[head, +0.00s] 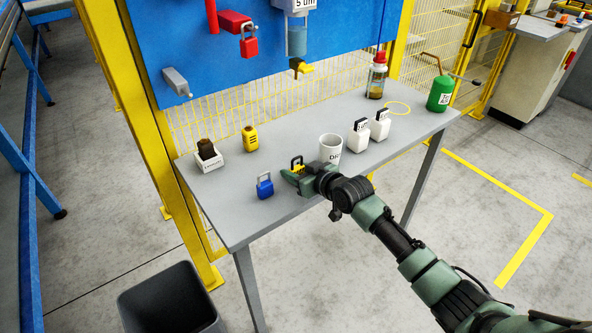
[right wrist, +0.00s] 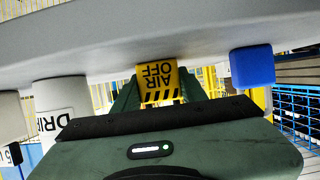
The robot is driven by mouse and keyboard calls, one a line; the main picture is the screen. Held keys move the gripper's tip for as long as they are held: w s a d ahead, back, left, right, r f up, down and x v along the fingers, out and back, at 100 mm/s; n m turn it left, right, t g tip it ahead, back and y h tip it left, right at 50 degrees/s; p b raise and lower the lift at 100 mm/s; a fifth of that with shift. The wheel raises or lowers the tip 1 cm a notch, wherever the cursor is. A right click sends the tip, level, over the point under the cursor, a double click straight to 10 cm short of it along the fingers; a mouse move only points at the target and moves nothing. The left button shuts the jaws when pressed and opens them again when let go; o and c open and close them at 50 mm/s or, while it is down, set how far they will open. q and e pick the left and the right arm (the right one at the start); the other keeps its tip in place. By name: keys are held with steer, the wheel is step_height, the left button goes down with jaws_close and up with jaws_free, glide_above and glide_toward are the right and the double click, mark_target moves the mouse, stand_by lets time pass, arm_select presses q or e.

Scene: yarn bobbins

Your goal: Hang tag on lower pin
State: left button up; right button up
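A yellow tag with black stripes and the words AIR OFF (right wrist: 160,82) is between the fingers of my right gripper (head: 291,174), low over the front part of the grey table (head: 235,222). In the right wrist view, the fingers flank the tag closely on both sides. I cannot tell whether they press on it or whether it rests on the table. A black loop shows above the tag in the head view. The blue board (head: 130,45) stands behind the table. I cannot make out for certain which part is the lower pin. My left gripper is out of view.
A blue padlock (head: 265,186) stands left of the gripper and a white mug (head: 330,148) just behind it. The board carries a red padlock (head: 249,45) and a filter unit (head: 297,38).

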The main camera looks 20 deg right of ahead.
mark_target(299, 171)
steer(key=o, duration=0.3)
steer(key=shift+o, duration=0.2)
steer(key=shift+s+d+b, duration=0.1)
steer(key=shift+b, duration=0.25)
steer(key=v, duration=0.7)
steer(key=shift+s+r, duration=0.15)
steer(key=shift+r, duration=0.2)
steer(key=shift+s, duration=0.1)
